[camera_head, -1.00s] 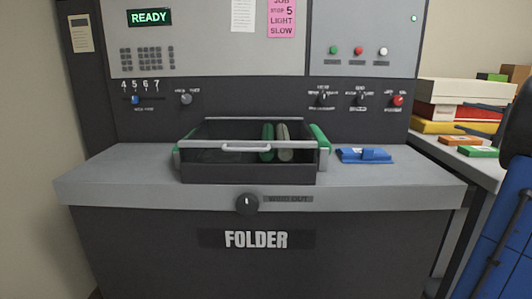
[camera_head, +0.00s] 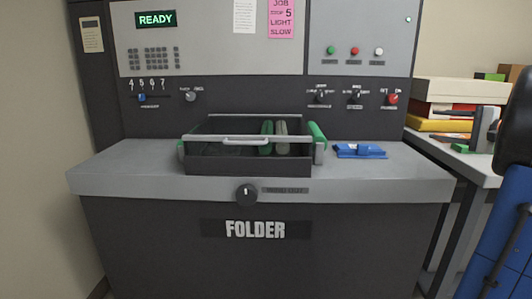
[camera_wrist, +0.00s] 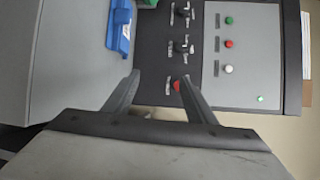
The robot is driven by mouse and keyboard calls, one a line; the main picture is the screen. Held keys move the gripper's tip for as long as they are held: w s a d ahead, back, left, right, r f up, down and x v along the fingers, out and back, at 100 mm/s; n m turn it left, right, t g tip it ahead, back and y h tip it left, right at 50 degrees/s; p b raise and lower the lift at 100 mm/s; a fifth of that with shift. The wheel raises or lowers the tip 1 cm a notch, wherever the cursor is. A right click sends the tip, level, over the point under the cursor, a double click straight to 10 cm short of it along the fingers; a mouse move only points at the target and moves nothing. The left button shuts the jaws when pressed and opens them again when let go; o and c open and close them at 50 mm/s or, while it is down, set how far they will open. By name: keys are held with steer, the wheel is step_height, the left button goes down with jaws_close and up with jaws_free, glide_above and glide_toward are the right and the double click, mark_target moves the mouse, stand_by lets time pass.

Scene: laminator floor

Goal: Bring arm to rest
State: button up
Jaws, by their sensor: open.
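My gripper (camera_wrist: 158,82) is open with nothing between its two grey fingers in the wrist view. Past the fingers, that view shows the folder's control panel (camera_wrist: 240,50) turned sideways, with the red knob (camera_wrist: 177,86) near the right finger. In the head view the gripper's grey fingers (camera_head: 484,128) show at the right, in front of the side table. My blue and black arm runs down the right edge. The folder machine (camera_head: 256,229) stands ahead with its display (camera_head: 156,19) reading READY.
A dark tray (camera_head: 250,168) with a grey handle and green rollers sits on the folder's ledge. A blue object (camera_head: 360,151) lies to its right. The side table (camera_head: 465,165) holds stacked boxes and papers (camera_head: 455,112). A beige wall (camera_head: 35,170) is at the left.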

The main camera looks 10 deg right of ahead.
steer(key=s+a+f+n+g, duration=0.2)
steer(key=a+f+g, duration=0.15)
steer(key=a, duration=0.65)
steer(key=s+a+f+n+g+y, duration=0.15)
steer(key=a+f, duration=0.25)
steer(key=a, duration=0.7)
steer(key=s+a+f+n+g, duration=0.1)
steer(key=a+f+n+g, duration=0.25)
steer(key=a, duration=0.65)
steer(key=s+a+f+n+g+h, duration=0.2)
steer(key=s+a+f+n+h, duration=0.15)
steer(key=s+a+f, duration=0.65)
steer(key=s+f+n+h, duration=0.2)
steer(key=s+f+n, duration=0.4)
steer(key=s, duration=0.6)
steer(key=shift+s+a+f+h, duration=0.25)
steer(key=shift+a+f+h, duration=0.1)
steer(key=shift+f, duration=0.3)
